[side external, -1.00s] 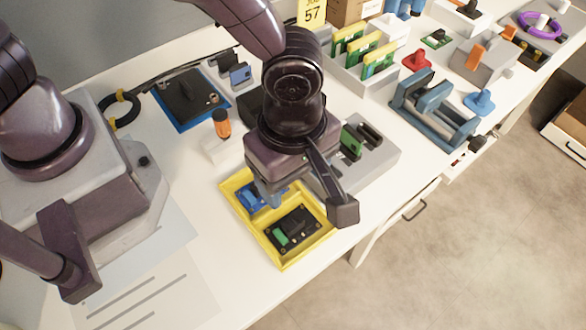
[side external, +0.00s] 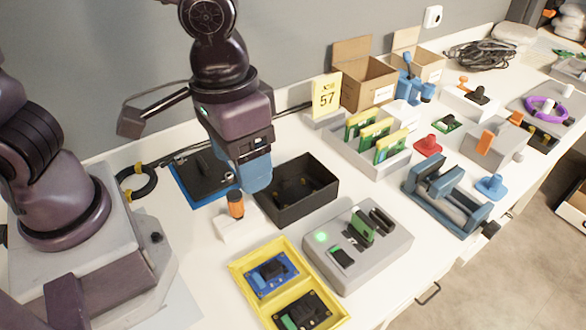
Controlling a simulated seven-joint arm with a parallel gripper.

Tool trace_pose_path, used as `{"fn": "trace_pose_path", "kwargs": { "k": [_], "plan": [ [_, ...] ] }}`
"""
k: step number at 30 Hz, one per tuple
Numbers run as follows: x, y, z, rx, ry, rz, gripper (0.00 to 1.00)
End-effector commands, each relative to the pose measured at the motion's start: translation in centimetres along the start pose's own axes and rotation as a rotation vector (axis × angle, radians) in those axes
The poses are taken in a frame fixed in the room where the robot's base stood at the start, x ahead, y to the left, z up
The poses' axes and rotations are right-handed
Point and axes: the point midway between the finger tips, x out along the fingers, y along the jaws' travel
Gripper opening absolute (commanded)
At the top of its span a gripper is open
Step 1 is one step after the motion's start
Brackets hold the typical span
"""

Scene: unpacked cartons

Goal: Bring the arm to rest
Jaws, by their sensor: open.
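My gripper (side external: 246,176) hangs over the back of the white bench, pointing down, with blue-grey fingers. It is open and I see nothing held in it. The gap between the fingers is hard to see from this side. My purple wrist and a side bracket stand above, clear of the bench items.
In front are a yellow tray (side external: 243,284) with two boards and a grey fixture (side external: 390,256) with a green light and upright cards. An orange-capped item (side external: 235,204) stands in a white block close to my gripper. The yellow "57" sign (side external: 327,94) and open cartons (side external: 366,84) stand behind.

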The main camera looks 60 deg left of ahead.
Motion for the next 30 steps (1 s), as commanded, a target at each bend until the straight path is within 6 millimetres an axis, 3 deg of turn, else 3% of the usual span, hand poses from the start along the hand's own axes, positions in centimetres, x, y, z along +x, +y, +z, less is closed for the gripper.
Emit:
{"fn": "trace_pose_path", "kwargs": {
  "k": [1,6,13,15,30],
  "plan": [
    [-1.8,-1.8,0.1,0.061,0.047,0.018,0.65],
    [-6.0,-7.1,1.2,0.211,0.204,0.005,0.65],
    [-9.8,-11.8,2.9,0.084,0.406,-0.053,0.65],
    [-10.6,-12.6,3.0,0.042,0.447,-0.064,0.65],
    [-10.6,-12.6,3.0,0.042,0.447,-0.064,0.65]
  ]
}}
